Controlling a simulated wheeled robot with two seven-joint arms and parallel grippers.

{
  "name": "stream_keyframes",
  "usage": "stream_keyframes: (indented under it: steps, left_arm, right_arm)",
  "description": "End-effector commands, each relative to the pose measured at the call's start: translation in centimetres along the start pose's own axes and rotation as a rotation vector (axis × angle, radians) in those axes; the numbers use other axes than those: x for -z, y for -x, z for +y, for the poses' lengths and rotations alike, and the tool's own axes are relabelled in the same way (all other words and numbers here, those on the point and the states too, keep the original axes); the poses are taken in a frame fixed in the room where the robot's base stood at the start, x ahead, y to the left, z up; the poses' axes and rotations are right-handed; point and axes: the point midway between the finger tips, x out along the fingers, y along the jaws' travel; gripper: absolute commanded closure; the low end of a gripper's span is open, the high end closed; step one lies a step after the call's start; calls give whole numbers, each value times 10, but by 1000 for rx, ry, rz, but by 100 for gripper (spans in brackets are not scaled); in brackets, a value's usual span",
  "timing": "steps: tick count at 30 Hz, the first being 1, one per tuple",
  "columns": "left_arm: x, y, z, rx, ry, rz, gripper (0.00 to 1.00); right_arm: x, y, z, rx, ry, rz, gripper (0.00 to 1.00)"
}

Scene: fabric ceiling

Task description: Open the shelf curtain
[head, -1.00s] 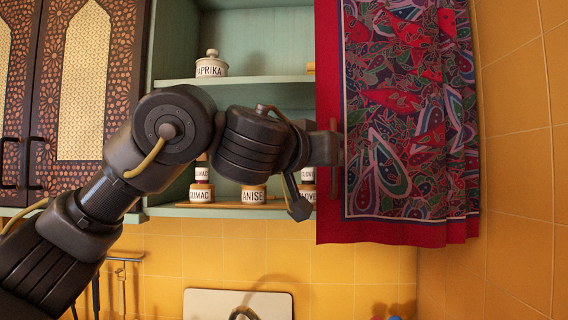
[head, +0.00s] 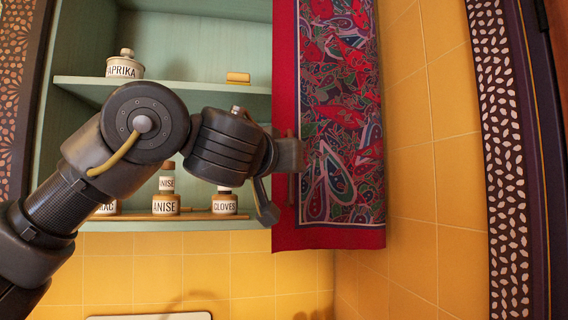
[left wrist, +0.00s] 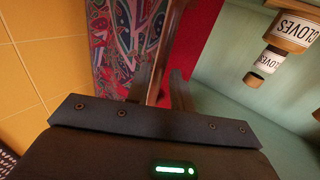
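The shelf curtain (head: 345,120), patterned with a red border, hangs over the right side of the shelf. Its left edge leaves the shelf's left and middle open to view. A brown upright bar (left wrist: 165,45) runs along that edge. My left gripper (head: 291,157) is at the curtain's red left border, level with the lower shelf. In the left wrist view the two fingers (left wrist: 162,88) stand on either side of the bar. I cannot tell whether they press on it. My right gripper is not in view.
A yellow tiled wall (head: 430,160) stands to the right.

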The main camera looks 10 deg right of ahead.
Motion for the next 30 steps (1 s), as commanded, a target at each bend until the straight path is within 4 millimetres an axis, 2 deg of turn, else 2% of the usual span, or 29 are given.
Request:
stream_keyframes:
  steps: [2, 10, 14, 25, 30]
  left_arm:
    - [0, 0, 0, 0, 0, 0, 67]
    - [-1, 0, 0, 0, 0, -1, 67]
    - [-3, 9, 0, -1, 0, 0, 67]
    - [-6, 82, 0, 0, -2, 4, 67]
    - [-4, 100, -1, 3, -3, 3, 67]
  right_arm:
    - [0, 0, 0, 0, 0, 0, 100]
    - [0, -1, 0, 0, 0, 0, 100]
    - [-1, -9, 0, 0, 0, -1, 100]
    - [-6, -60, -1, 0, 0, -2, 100]
    - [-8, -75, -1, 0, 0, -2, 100]
